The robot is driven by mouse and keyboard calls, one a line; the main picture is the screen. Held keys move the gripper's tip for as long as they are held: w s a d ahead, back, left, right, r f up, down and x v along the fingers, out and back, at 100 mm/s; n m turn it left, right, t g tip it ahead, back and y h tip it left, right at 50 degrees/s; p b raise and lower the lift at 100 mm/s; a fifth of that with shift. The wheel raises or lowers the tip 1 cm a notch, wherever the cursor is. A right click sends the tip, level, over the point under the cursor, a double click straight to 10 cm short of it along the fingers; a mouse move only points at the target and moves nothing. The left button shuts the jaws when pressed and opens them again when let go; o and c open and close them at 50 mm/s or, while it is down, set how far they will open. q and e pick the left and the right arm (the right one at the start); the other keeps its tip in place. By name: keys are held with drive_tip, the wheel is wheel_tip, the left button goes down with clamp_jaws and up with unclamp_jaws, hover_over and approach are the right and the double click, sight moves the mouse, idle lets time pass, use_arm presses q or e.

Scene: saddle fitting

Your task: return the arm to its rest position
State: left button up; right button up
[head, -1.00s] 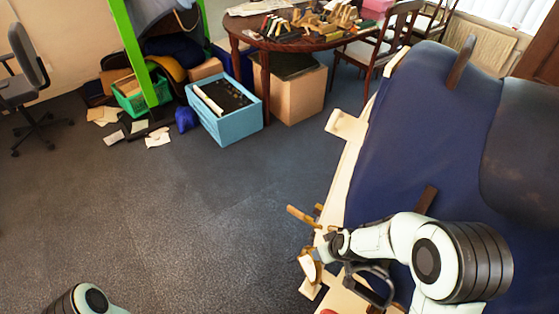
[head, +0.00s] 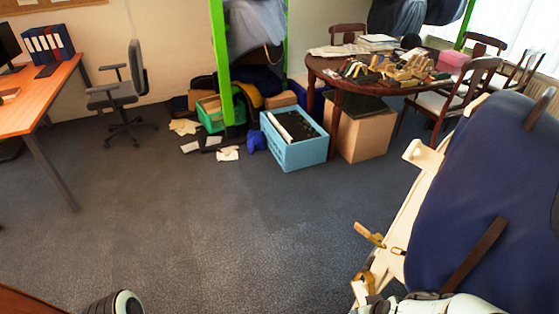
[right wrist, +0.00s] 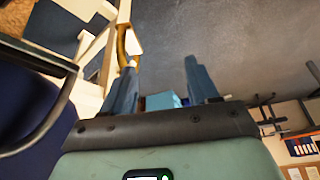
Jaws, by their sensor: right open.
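My right gripper (right wrist: 163,85) shows in the right wrist view with its two blue-grey fingers spread apart and nothing between them. A curved brass-coloured piece (right wrist: 123,42) lies close to its left finger; I cannot tell if they touch. In the head view only a white part of my right arm shows at the bottom right, by the blue padded body (head: 465,190) with its cream frame (head: 412,215). The right gripper is out of that view. A rounded part of my left arm shows at the bottom left; the left gripper is not in view.
A blue crate (head: 298,150), a cardboard box (head: 368,135) and a round table (head: 345,78) with tools stand at the back. An orange desk (head: 40,98) and office chair (head: 125,95) are at the left. The middle floor is clear.

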drive_tip(key=s+a+f+m+g+p, duration=0.2)
drive_tip(key=s+a+f+g+p, duration=0.15)
drive_tip(key=s+f, duration=0.55)
drive_tip(key=s+a+f+m+g+y+p, duration=0.2)
drive_tip(key=s+a+p, duration=0.3)
drive_tip(key=s+a, duration=0.3)
drive_tip(key=s+m, duration=0.1)
drive_tip(key=s, duration=0.3)
drive_tip(key=shift+s+f+m+y, duration=0.15)
drive_tip(key=shift+f+m+y, duration=0.15)
drive_tip(key=shift+m+y, duration=0.1)
drive_tip(key=c, duration=0.3)
